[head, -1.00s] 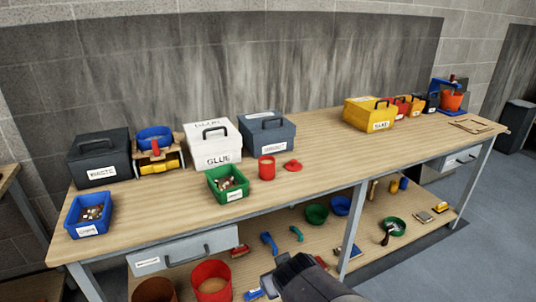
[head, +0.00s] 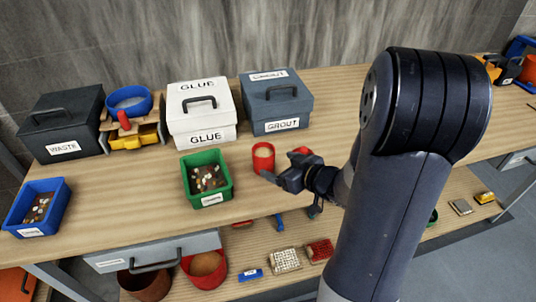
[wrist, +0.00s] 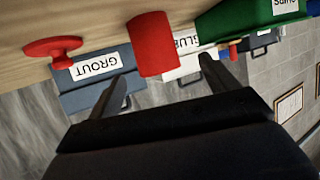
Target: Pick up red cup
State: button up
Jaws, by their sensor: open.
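The red cup (head: 263,157) stands upright on the wooden workbench, with something pale showing inside its top. It is to the right of the green tray and in front of the grey GROUT box. My gripper (head: 274,188) is open, low over the bench at the cup's front right. In the wrist view the picture is upside down; the red cup (wrist: 153,45) shows beyond and between the two spread fingers (wrist: 158,82). Whether the fingers overlap the cup's sides in depth I cannot tell. Nothing is held.
A red lid-like piece (head: 301,153) lies right of the cup, partly behind my gripper; it also shows in the wrist view (wrist: 52,49). A green tray (head: 224,192) of chips, white GLUE box (head: 202,113) and GROUT box (head: 277,103) stand close by.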

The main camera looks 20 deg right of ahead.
jog(key=x, duration=0.2)
jog(key=shift+w+a+f, duration=0.2)
jog(key=shift+w, duration=0.1)
jog(key=shift+d+x, duration=0.2)
jog(key=shift+x, duration=1.35)
jog(key=shift+d+x, duration=0.2)
jog(key=shift+x, duration=1.4)
jog(key=shift+w, duration=0.1)
jog(key=c, duration=1.2)
